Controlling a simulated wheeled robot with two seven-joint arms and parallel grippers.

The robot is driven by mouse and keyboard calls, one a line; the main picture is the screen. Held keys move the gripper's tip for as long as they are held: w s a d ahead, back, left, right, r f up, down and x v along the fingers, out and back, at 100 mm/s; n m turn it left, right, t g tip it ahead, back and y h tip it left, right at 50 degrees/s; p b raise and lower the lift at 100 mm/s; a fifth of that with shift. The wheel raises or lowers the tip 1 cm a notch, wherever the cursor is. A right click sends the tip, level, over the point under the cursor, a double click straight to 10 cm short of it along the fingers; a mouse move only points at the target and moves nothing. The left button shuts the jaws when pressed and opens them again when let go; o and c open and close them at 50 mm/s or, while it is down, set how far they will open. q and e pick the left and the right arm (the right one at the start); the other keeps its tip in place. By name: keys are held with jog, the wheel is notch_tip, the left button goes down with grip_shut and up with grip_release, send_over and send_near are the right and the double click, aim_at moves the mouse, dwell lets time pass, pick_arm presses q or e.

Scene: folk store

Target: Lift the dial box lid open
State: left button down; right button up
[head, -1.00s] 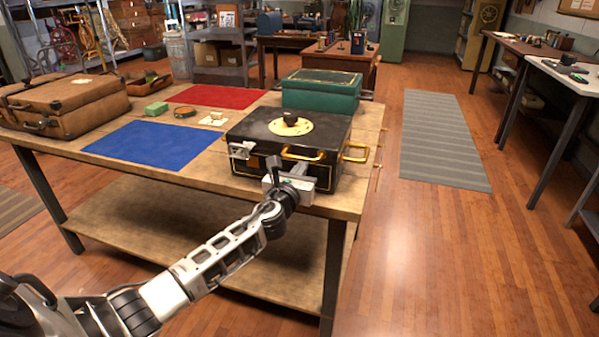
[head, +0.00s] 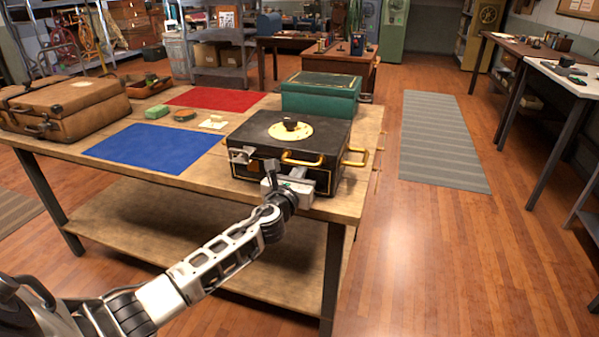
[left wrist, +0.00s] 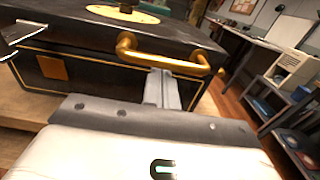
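The dial box (head: 285,150) is a black case with gold trim near the front right corner of the wooden table. Its lid is down, with a round gold dial plate (head: 290,129) and dark knob on top. A gold handle (head: 302,158) is on its front, and it shows large in the left wrist view (left wrist: 170,55). My left gripper (head: 299,172) is at the box's front, low by this handle. My right gripper is out of view.
A green box (head: 320,93) stands right behind the dial box. A blue mat (head: 150,147), a red mat (head: 215,99) and a brown suitcase (head: 65,105) lie to the left. Another gold handle (head: 354,157) sticks out at the box's right.

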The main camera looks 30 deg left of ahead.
pick_arm(q)
jog(key=shift+r+p, duration=0.6)
jog(key=shift+r, duration=0.3)
notch_tip(320, 180, up, 3)
jog(key=p, duration=0.2)
jog(key=shift+f+p, duration=0.2)
jog(key=shift+p, duration=0.1)
jog(key=shift+w+r+p, duration=0.2)
jog(key=shift+r+p, duration=1.05)
jog(key=shift+r, duration=0.15)
